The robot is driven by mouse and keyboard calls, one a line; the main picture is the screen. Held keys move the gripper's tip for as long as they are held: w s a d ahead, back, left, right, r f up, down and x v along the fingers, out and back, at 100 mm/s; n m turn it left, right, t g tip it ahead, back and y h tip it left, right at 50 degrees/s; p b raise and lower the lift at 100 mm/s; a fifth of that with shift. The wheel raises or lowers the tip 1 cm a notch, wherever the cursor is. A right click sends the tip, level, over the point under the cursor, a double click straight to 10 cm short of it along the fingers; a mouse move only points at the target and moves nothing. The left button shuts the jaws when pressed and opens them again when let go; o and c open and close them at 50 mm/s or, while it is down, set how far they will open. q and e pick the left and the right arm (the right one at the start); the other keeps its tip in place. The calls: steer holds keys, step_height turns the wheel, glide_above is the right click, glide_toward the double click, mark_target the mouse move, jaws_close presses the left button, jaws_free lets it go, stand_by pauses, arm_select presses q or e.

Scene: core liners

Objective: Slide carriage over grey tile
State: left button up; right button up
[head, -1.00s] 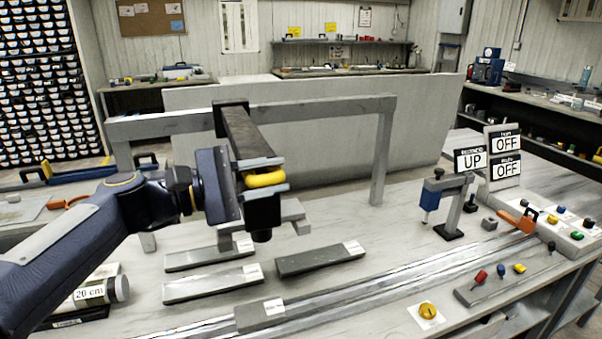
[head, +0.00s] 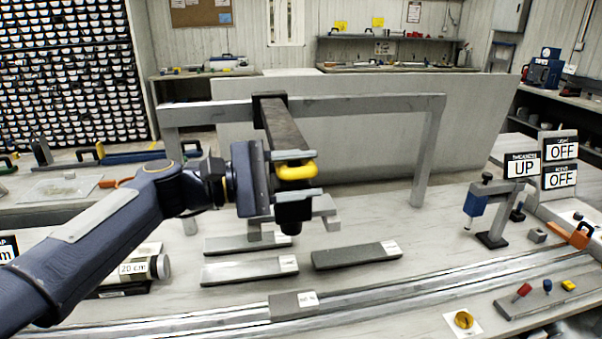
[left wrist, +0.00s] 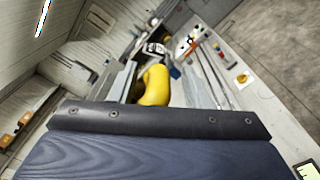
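The carriage (head: 278,128) is a dark arm hanging forward from the gantry's crossbeam, with a yellow handle (head: 296,172) and a black lower end. Its lower end hangs above the table, behind and left of the darkest grey tile (head: 350,257). Two lighter tiles (head: 240,272) (head: 245,243) lie to the left. My left gripper (head: 296,177) is open around the yellow handle, with a finger above and one below; a gap shows at the lower finger. The handle also shows between the fingers in the left wrist view (left wrist: 155,85). My right gripper is out of view.
The gantry (head: 360,104) stands on posts at the table's back. A labelled block (head: 293,305) sits on the metal rails in front. A small stand (head: 490,210) and signs reading UP and OFF are at the right. A 20 cm tube (head: 145,268) lies at the left.

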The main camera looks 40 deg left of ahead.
arm_select(q)
steer(key=b+v, duration=0.1)
steer(key=v, duration=0.7)
stand_by(0.6)
